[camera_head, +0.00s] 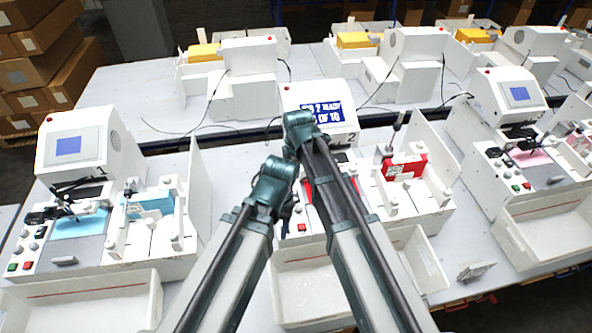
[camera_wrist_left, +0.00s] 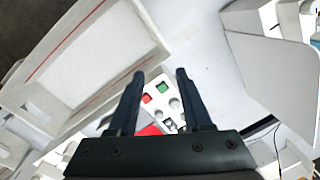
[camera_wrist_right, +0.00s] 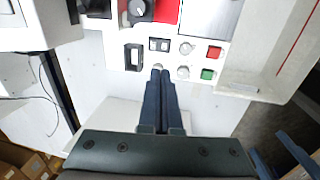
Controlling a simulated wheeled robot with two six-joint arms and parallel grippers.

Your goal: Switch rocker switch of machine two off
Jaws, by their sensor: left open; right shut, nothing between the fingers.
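Machine two (camera_head: 338,92) is the middle front machine, with a blue screen of white text, partly hidden by my arms. In the right wrist view its panel shows a small black double rocker (camera_wrist_right: 159,44), a black-framed part (camera_wrist_right: 133,57), pale knobs, a red button (camera_wrist_right: 214,52) and a green button (camera_wrist_right: 207,74). Which rocker side is pressed cannot be told. My right gripper (camera_wrist_right: 160,71) is shut and empty, tips just below the rocker in the picture, by a pale knob. My left gripper (camera_wrist_left: 160,74) is open and empty over the panel's red and green buttons (camera_wrist_left: 161,87).
A white open tray (camera_head: 300,290) stands before machine two. Machine one (camera_head: 82,140) is on the left, another machine (camera_head: 507,95) on the right. More machines stand on the table behind. Upright white side walls (camera_head: 200,195) bound the stations.

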